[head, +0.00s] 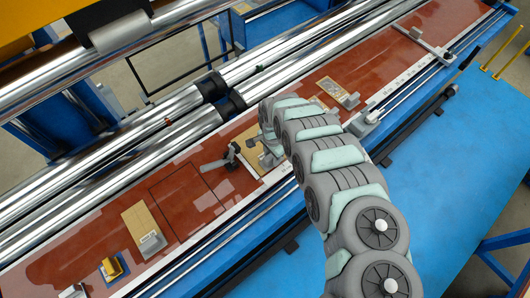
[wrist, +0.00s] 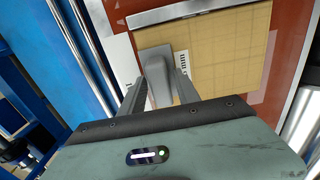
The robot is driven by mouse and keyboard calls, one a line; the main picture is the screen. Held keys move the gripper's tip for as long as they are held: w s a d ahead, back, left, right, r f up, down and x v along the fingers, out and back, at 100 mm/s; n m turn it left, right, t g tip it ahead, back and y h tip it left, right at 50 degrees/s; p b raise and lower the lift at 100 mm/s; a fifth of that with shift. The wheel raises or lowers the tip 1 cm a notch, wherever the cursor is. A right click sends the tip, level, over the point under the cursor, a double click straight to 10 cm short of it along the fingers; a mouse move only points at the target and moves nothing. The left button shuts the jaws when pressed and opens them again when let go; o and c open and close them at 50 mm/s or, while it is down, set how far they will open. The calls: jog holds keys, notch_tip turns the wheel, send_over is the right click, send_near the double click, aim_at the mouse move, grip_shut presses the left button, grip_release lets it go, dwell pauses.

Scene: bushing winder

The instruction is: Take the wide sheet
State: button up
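A wide tan sheet (wrist: 225,55) with faint grid lines lies below my gripper in the wrist view. In the head view a strip of it (head: 253,166) shows beside my gripper, the rest hidden by my arm. A grey handle-like block (wrist: 156,62) sits at the sheet's near edge. My gripper (wrist: 161,80) has one finger on each side of this block. The fingers look close to it, but I cannot tell whether they press on it. In the head view my gripper (head: 268,158) is over the middle of the red table.
The long red table (head: 80,240) also bears a tan sheet with a grey block (head: 138,220) at left, a smaller one (head: 332,88) at upper right, and a yellow piece (head: 112,267). Shiny rollers (head: 110,150) run behind. A dark bracket (head: 222,160) stands left of my gripper.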

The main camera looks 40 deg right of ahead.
grip_shut()
dwell(0.5)
